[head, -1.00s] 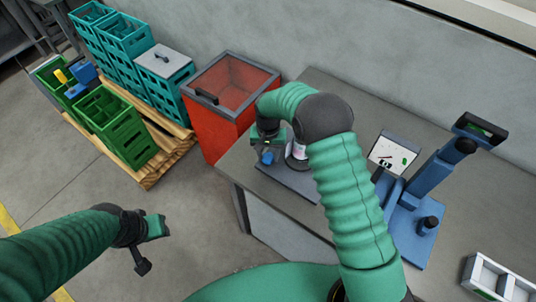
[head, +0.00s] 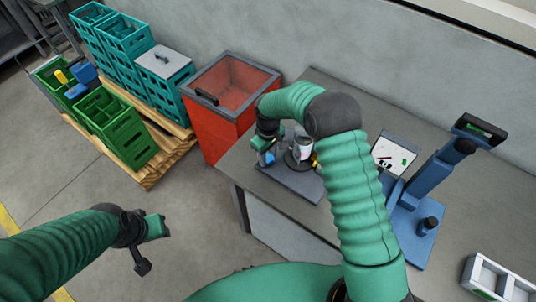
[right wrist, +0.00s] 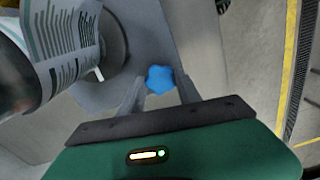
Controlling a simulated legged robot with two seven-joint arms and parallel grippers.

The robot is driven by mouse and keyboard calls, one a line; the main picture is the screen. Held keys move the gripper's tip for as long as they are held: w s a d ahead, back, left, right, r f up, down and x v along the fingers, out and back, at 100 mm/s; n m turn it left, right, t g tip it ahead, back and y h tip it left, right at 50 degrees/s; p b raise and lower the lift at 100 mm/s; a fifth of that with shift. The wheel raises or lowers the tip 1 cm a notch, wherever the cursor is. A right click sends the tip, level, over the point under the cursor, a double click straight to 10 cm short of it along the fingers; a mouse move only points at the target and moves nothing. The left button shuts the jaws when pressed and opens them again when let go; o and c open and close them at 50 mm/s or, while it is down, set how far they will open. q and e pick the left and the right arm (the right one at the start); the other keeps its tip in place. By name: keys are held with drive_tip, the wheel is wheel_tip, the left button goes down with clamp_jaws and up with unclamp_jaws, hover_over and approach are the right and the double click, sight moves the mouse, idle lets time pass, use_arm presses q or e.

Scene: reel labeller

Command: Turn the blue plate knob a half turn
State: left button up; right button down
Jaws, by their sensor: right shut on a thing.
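The blue knob (right wrist: 159,79) is a small lobed knob at the edge of a grey plate (right wrist: 150,35). It shows between the fingers of my right gripper (right wrist: 158,90), which is shut on it. In the head view the knob (head: 270,158) is a small blue patch under my right gripper (head: 267,155), at the near left of the plate (head: 292,182). My fingers partly cover the knob's sides, and its turn angle is hard to read. My left gripper (head: 148,245) hangs over the floor, away from the bench; its jaw state is unclear.
A labelled cylinder (right wrist: 62,45) stands on the plate close to my right gripper. A blue stand (head: 415,210) and a white gauge panel (head: 394,153) are to the right on the bench (head: 475,210). A red bin (head: 215,115) and crates (head: 118,135) stand left of the bench.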

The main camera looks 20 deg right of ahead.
sight(268, 156)
drive_tip(key=shift+w+r+n, duration=0.25)
drive_tip(key=shift+w+n, duration=0.05)
drive_tip(key=shift+n, duration=0.4)
drive_tip(key=c, duration=1.1)
unclamp_jaws()
drive_tip(key=shift+c, duration=0.2)
drive_tip(key=shift+o, duration=1.5)
drive_tip(key=shift+s+f, duration=0.1)
drive_tip(key=shift+f, duration=0.05)
wheel_tip(268, 156, up, 17)
drive_tip(key=b, duration=0.1)
drive_tip(key=shift+f+b, duration=0.15)
drive_tip(key=shift+b, duration=0.2)
